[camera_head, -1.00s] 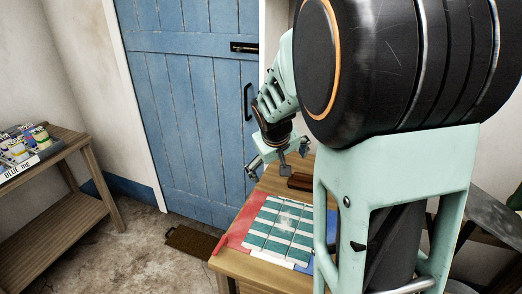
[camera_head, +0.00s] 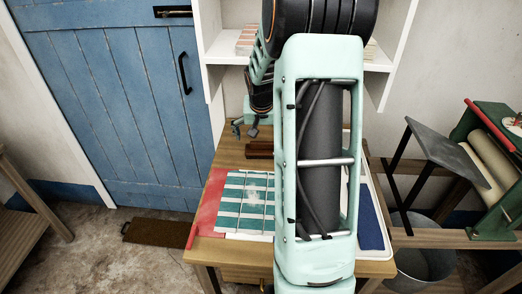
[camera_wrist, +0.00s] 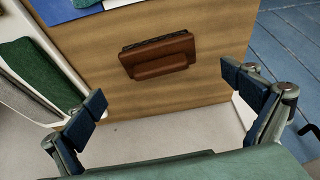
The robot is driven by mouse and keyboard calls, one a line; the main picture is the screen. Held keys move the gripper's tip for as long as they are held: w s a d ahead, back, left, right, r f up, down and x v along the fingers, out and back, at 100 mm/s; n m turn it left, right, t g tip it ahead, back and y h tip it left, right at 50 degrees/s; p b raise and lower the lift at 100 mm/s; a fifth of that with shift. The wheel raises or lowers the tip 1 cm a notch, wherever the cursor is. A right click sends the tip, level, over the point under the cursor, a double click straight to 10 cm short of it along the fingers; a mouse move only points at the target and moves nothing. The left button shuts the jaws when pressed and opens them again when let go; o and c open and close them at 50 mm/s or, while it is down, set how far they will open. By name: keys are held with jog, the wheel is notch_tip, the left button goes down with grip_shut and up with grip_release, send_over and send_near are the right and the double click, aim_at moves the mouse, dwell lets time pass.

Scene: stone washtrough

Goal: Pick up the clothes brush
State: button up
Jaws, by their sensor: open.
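The clothes brush appears to be the brown wooden block with a dark bristle edge (camera_wrist: 158,55), lying on the wooden table in the wrist view. In the head view it shows as a dark brown piece (camera_head: 260,149) near the table's far edge, partly hidden by my arm. My gripper (camera_wrist: 165,88) is open and empty, its two dark blue fingertips wide apart. The brush lies between and beyond the fingertips in that picture, not touched. In the head view my gripper (camera_head: 245,130) is above the far end of the table, just left of the brush.
A teal-and-white striped cloth (camera_head: 245,203) on a red mat (camera_head: 207,210) covers the table's near left. A white tray (camera_head: 373,235) lies at the right. In the wrist view a green item (camera_wrist: 45,68) lies in a tray. Shelves (camera_head: 225,50) stand behind.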

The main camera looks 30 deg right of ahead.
aim_at(262, 142)
jog(key=shift+x, duration=3.95)
jog(key=c, duration=1.1)
jog(key=shift+r, duration=0.1)
jog(key=shift+w+d+r, duration=0.1)
jog(key=shift+r, duration=0.55)
jog(key=s+a+r, duration=0.5)
jog(key=s+r, duration=0.6)
jog(key=s, duration=0.2)
jog(key=shift+r, duration=0.25)
